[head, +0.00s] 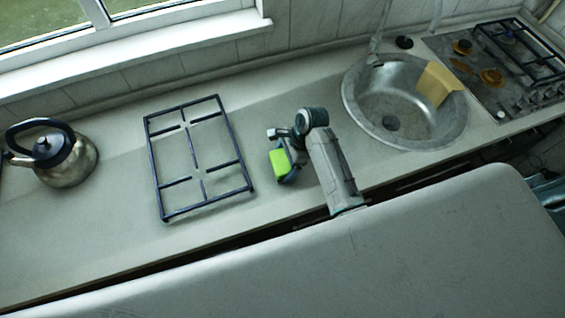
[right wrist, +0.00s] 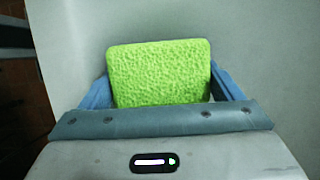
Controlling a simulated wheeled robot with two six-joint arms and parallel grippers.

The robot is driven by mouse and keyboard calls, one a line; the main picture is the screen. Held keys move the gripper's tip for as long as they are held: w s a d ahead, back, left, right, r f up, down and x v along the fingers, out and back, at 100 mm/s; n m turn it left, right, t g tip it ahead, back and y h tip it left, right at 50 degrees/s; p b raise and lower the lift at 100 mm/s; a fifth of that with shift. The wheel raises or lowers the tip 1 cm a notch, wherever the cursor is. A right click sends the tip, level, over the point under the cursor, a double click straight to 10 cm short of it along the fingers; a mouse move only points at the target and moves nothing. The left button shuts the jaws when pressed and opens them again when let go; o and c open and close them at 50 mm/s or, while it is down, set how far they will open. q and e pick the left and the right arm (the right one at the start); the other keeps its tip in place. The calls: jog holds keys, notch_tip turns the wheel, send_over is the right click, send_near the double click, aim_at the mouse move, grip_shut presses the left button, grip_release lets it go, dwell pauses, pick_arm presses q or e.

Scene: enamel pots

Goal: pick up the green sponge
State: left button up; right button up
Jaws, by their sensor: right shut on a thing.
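The green sponge (head: 278,162) is at my right gripper (head: 284,169) over the middle of the counter, just right of the black grate. In the right wrist view the bright green sponge (right wrist: 160,72) stands between the two blue fingers (right wrist: 160,92), one at each side. My right gripper is shut on it. Whether the sponge still touches the counter I cannot tell. The lower edge of the sponge is hidden by the gripper body in the right wrist view. My left gripper is not in view.
A black pan grate (head: 240,188) lies left of the sponge. A kettle (head: 66,170) stands at the far left. A round steel sink (head: 360,118) with a yellow cloth (head: 436,84) on its rim and a stained hob (head: 480,75) are to the right. The counter's front (head: 120,240) is clear.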

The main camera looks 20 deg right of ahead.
aim_at(281, 161)
jog(key=shift+r, duration=0.15)
jog(key=shift+c, duration=0.2)
jog(key=shift+r+b, duration=0.5)
notch_tip(281, 161, up, 2)
jog(key=shift+r+b, duration=0.1)
jog(key=shift+b, duration=0.5)
jog(key=s+d+b, duration=0.1)
jog(key=s+d, duration=0.1)
jog(key=d, duration=0.1)
jog(key=s+d+b, duration=0.1)
jog(key=s+d, duration=0.2)
jog(key=d, duration=0.1)
jog(key=s+d+r+b, duration=0.1)
jog(key=s+d, duration=0.2)
jog(key=d, duration=0.1)
jog(key=shift+s+d+r+b, duration=0.1)
jog(key=shift+s+d+b, duration=0.15)
jog(key=shift+b, duration=0.15)
jog(key=shift+s+d+r, duration=0.2)
jog(key=shift+s+d, duration=0.35)
jog(key=shift+d, duration=0.1)
